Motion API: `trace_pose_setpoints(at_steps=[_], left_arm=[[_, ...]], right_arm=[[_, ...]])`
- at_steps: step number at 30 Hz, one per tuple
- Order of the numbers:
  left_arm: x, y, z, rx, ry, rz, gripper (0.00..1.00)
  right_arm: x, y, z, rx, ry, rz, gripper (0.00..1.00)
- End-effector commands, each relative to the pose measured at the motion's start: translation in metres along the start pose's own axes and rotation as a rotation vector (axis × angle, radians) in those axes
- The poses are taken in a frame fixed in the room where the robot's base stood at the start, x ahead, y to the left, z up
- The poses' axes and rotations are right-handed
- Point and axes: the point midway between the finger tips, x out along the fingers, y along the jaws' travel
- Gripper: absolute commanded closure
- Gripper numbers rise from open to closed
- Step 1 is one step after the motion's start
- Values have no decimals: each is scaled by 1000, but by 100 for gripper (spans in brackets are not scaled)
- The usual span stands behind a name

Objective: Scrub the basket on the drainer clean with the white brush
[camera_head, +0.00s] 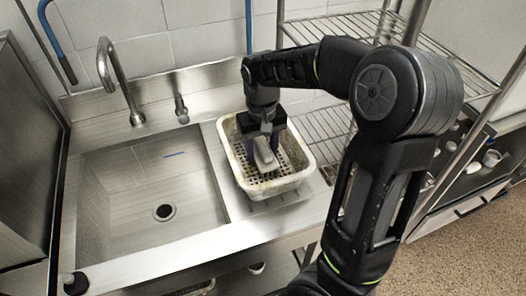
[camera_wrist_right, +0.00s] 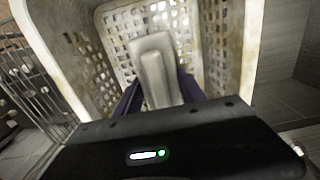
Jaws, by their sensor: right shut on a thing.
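The white perforated basket (camera_head: 293,181) stands on the drainer (camera_head: 275,203) to the right of the sink, with brown dirt over its inside walls and floor. In the right wrist view the basket (camera_wrist_right: 224,45) surrounds the gripper, and its stained lattice shows close up. My right gripper (camera_head: 262,150) reaches down into the basket from above. It is shut on the white brush (camera_head: 266,155), whose pale block also shows between the purple fingers in the right wrist view (camera_wrist_right: 155,65). The brush's underside is hidden, so I cannot tell if it touches the basket. My left gripper is not in view.
The empty steel sink (camera_head: 150,190) with a tall tap (camera_head: 113,75) lies to the left. A wire rack (camera_head: 325,125) stands behind and right of the basket. Cups (camera_head: 491,158) stand on a shelf at the far right. Tiled wall closes the back.

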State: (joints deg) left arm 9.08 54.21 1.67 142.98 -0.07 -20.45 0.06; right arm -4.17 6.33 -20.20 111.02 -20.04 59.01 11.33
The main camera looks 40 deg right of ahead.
Motion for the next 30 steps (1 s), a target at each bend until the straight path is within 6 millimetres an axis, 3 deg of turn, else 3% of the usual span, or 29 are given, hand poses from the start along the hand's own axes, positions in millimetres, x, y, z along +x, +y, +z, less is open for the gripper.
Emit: trace_pose_setpoints(at_steps=[6, 16, 30], left_arm=[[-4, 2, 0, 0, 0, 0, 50], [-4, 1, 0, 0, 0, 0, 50], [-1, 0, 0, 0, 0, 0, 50]], right_arm=[[-1, 0, -14, 0, -1, 0, 94], [-1, 0, -16, 0, 1, -1, 94], [2, -6, 9, 0, -1, -1, 94]])
